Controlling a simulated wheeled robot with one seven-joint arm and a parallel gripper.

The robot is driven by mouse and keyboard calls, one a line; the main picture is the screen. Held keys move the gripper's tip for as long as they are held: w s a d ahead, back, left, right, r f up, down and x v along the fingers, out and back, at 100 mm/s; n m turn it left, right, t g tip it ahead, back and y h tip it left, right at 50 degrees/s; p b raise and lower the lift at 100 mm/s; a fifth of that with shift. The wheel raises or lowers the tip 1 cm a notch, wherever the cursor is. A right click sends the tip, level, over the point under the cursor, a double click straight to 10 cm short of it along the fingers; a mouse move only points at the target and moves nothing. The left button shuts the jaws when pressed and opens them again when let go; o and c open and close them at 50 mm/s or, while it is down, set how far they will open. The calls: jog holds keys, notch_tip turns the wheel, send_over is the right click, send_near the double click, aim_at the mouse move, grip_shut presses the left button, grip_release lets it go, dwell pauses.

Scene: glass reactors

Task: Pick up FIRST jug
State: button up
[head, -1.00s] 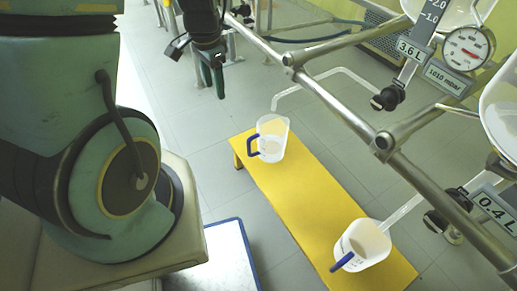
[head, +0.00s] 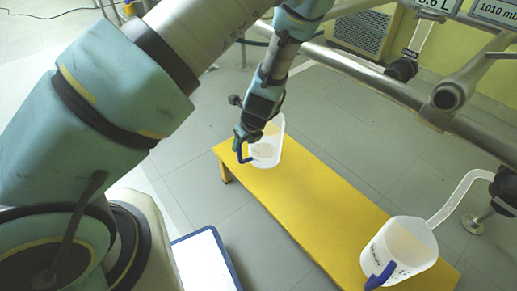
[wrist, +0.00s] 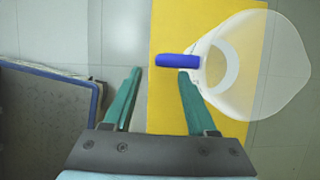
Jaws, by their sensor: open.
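Two translucent jugs with blue handles stand upright on a yellow bench. The far jug (head: 270,150) is at the bench's far left end, its blue handle (head: 240,152) facing left. My gripper (head: 242,140) is beside that handle, partly overlapping it in the head view. In the wrist view, the jug (wrist: 265,65) is at the right, and its handle (wrist: 176,61) points left between my fingers. My gripper (wrist: 160,74) is open, its right fingertip close to the handle; I cannot tell if they touch. The near jug (head: 405,247) is at the bench's near right end.
The yellow bench (head: 310,200) is clear between the jugs. Metal pipes and reactor fittings (head: 447,95) run above its right side. A blue-edged white platform (head: 205,262) is at the bottom left of the bench. Grey floor tiles lie around.

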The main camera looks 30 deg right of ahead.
aim_at(241, 149)
jog(key=b+x, duration=0.1)
jog(key=x, duration=0.7)
jog(key=shift+s+b, duration=0.1)
jog(key=shift+b, duration=0.3)
grip_shut()
jog(key=shift+r, duration=0.1)
dwell(0.9)
